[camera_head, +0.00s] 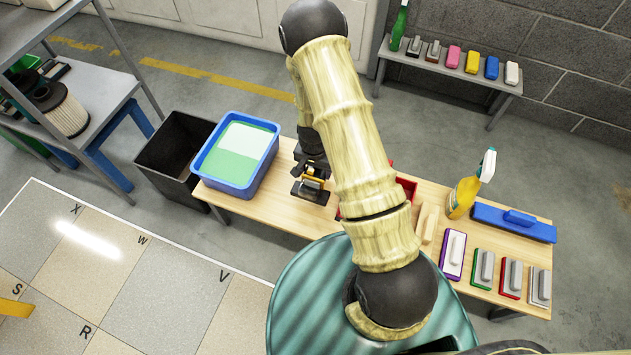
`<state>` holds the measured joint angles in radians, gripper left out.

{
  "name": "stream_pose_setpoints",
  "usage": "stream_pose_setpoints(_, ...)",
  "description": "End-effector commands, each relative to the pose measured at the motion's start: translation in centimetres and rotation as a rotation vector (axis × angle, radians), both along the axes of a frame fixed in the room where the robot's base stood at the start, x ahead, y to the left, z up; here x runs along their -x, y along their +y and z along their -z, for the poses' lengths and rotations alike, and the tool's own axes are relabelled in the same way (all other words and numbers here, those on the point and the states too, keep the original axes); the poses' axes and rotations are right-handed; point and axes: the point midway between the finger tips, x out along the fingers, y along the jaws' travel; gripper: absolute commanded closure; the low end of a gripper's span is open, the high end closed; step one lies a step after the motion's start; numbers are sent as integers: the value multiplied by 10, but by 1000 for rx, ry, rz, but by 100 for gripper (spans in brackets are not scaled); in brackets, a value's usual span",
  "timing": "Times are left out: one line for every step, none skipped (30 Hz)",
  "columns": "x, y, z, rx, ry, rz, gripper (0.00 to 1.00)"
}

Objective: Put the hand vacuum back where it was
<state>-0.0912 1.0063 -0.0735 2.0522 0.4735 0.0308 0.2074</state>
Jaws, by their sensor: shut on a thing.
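My gripper (312,172) points down over the wooden table, just right of the blue tub. It is shut on a small dark block-like thing (309,193), which is at or just above the table top; I cannot tell if it touches. The fingers hide its upper part, and I cannot tell whether it is the hand vacuum. I see nothing else that is clearly a hand vacuum. My arm crosses the middle of the view and hides part of the table and most of a red tray (406,187).
The blue tub (206,150) holds a green and white layer. Right on the table (285,212) are a yellow spray bottle (463,197), a long blue pad (512,221) and several handled pads (453,255). A black bin (170,150) stands left. A back bench (465,72) holds coloured blocks.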

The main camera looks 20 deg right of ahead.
Motion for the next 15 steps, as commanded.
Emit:
stream_pose_setpoints(-1,0,10,0,-1,1,65)
stream_pose_setpoints(-1,0,13,0,-1,1,65)
stream_pose_setpoints(-1,0,16,0,-1,1,65)
stream_pose_setpoints(-1,0,17,0,-1,1,65)
stream_pose_setpoints(-1,0,18,0,-1,0,65)
stream_pose_setpoints(-1,0,18,0,-1,0,65)
stream_pose_setpoints(-1,0,17,0,-3,0,65)
stream_pose_setpoints(-1,0,17,0,-3,0,65)
stream_pose_setpoints(-1,0,17,0,-3,0,65)
stream_pose_setpoints(-1,0,17,0,-3,0,65)
stream_pose_setpoints(-1,0,17,0,-3,0,65)
stream_pose_setpoints(-1,0,17,0,-3,0,65)
stream_pose_setpoints(-1,0,17,0,-3,0,65)
stream_pose_setpoints(-1,0,19,0,-1,0,65)
stream_pose_setpoints(-1,0,22,0,-1,0,65)
